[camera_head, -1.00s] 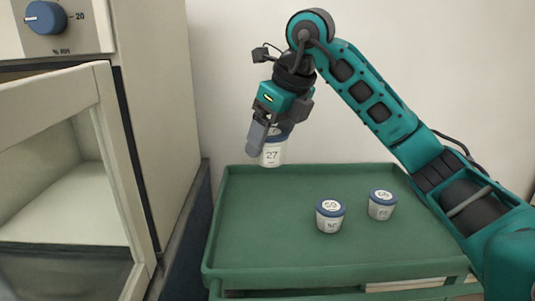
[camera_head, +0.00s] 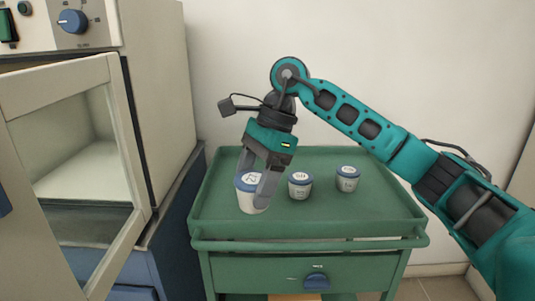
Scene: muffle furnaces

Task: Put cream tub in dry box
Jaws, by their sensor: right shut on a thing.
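My right gripper (camera_head: 256,182) is shut on a white tub (camera_head: 249,201) with a blue lid, with one finger in front of its right side. The tub looks roughly upright over the left part of the green tray; I cannot tell whether its base touches the tray. Two similar blue-lidded tubs stand on the tray to its right, a middle tub (camera_head: 300,189) and a right tub (camera_head: 347,182). The dry box (camera_head: 155,80) is at the left. Its framed glass door (camera_head: 121,140) stands open toward me. My left gripper is out of view.
The green tray (camera_head: 400,213) tops a cart with a drawer (camera_head: 240,272) and a blue handle (camera_head: 317,282). The dry box stands on a blue cabinet (camera_head: 178,262). The open door's edge lies between the box and the cart. The tray's right part is clear.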

